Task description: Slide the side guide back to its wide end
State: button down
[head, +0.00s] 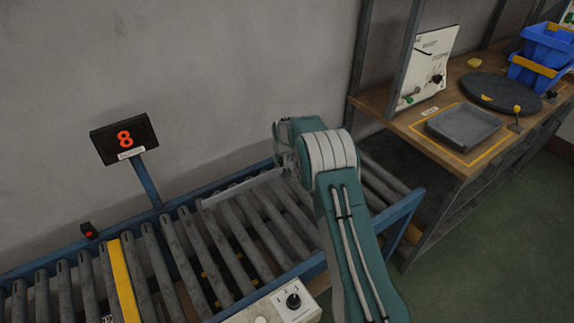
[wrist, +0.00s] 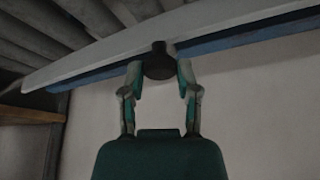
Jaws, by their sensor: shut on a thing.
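The side guide (head: 238,189) is a long pale grey bar lying along the far side of the roller conveyor. In the wrist view the guide (wrist: 110,47) runs across the top, with a dark round knob (wrist: 158,61) on it. My gripper (wrist: 160,77) has its two fingers on either side of this knob, shut on it. In the head view my gripper (head: 285,160) is at the guide's right part, mostly hidden behind my teal and grey arm. The knob is hidden there.
The roller conveyor (head: 190,245) has a yellow strip (head: 125,280) across it and a control box with a dial (head: 292,300) at its near edge. At right, a wooden bench (head: 440,160) holds a grey tray (head: 463,127) and blue bins (head: 548,45).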

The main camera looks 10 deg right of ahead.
jog(key=shift+w+a+f, duration=0.1)
jog(key=shift+w+a, duration=0.25)
jog(key=shift+w, duration=0.45)
jog(key=shift+w+a+f, duration=0.1)
jog(key=shift+w+a, duration=0.2)
jog(key=shift+w, duration=0.45)
jog(key=shift+w+a+f, duration=0.1)
jog(key=shift+w+a, duration=0.25)
jog(key=shift+w, duration=0.45)
jog(key=shift+r, duration=0.1)
jog(key=shift+c, duration=1.9)
grip_release()
jog(key=shift+w, duration=0.1)
jog(key=shift+o, duration=0.2)
jog(key=shift+w+a, duration=0.1)
jog(key=shift+a, duration=0.05)
jog(key=shift+r, duration=0.15)
jog(key=v, duration=1.1)
jog(key=shift+r, duration=0.3)
jog(key=shift+r, duration=0.1)
